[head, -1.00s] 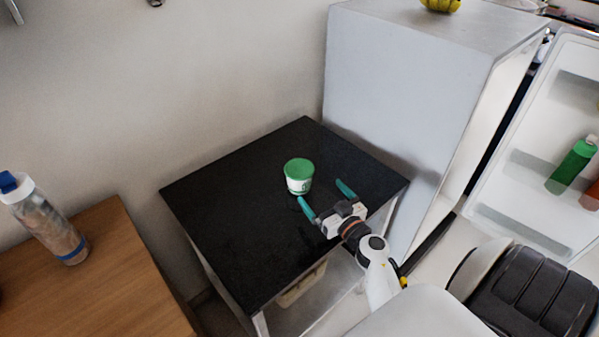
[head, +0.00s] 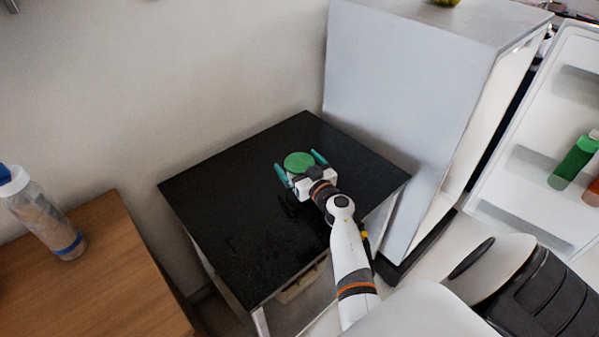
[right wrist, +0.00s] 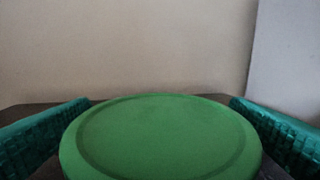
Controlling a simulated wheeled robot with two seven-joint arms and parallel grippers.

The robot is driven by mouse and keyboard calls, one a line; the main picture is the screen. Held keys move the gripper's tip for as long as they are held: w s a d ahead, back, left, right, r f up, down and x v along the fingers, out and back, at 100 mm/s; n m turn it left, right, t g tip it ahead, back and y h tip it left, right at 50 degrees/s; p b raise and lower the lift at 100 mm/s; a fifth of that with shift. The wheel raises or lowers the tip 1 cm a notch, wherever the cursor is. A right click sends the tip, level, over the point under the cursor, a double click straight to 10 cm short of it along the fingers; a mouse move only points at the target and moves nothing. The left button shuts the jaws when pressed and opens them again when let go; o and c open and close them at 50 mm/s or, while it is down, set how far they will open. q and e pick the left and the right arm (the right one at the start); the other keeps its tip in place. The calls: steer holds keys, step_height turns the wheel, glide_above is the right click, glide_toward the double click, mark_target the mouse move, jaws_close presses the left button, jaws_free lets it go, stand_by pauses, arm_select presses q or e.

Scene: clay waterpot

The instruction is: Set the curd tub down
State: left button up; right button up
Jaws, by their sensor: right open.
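The curd tub (head: 298,161) has a green lid and stands upright on the black tabletop (head: 235,225). My right gripper (head: 300,166) is open, with one teal finger on each side of the tub. In the right wrist view the green lid (right wrist: 160,140) fills the lower middle between the two fingers, and a gap shows on each side. The gripper's body hides most of the tub's wall in the head view. My left gripper is not in view.
A white fridge (head: 405,110) stands behind and right of the table, its door (head: 530,150) open with bottles on its shelves. A wooden surface (head: 95,285) with a clear bottle (head: 42,215) is at the left. The black tabletop around the tub is clear.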

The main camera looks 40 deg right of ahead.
steer(key=shift+s, duration=0.1)
steer(key=shift+c, duration=0.3)
steer(key=shift+r, duration=0.15)
steer(key=c, duration=1.3)
